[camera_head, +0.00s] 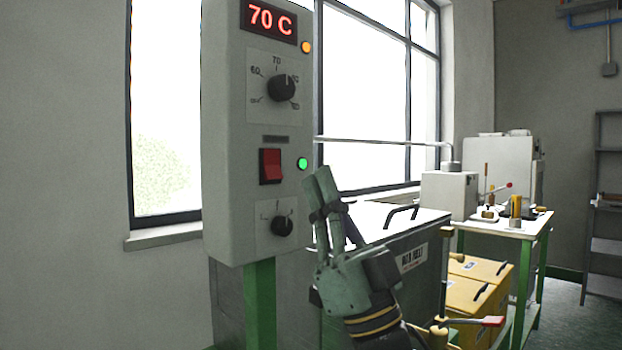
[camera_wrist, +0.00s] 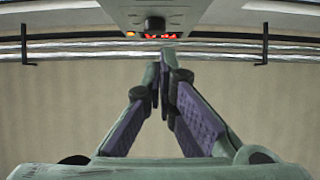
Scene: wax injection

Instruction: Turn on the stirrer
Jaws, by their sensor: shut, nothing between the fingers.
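A grey control box (camera_head: 220,130) on a green post stands left of centre in the head view. It carries a red rocker switch (camera_head: 270,166) with a lit green lamp (camera_head: 303,164) to its right. A lower black knob (camera_head: 282,226) sits under the switch. An upper black knob (camera_head: 281,88) sits below a red display (camera_head: 268,19) reading 70 C, with a lit orange lamp (camera_head: 306,47) beside it. My gripper (camera_head: 320,182) points up, just right of the switch in the picture, shut and empty.
A grey tank with a lid (camera_head: 385,222) and black handle stands behind my gripper. Yellow boxes (camera_head: 480,272) and a green-legged table (camera_head: 500,227) with small tools are at right. A window (camera_head: 365,90) is behind. A red-tipped lever (camera_head: 490,321) is low right.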

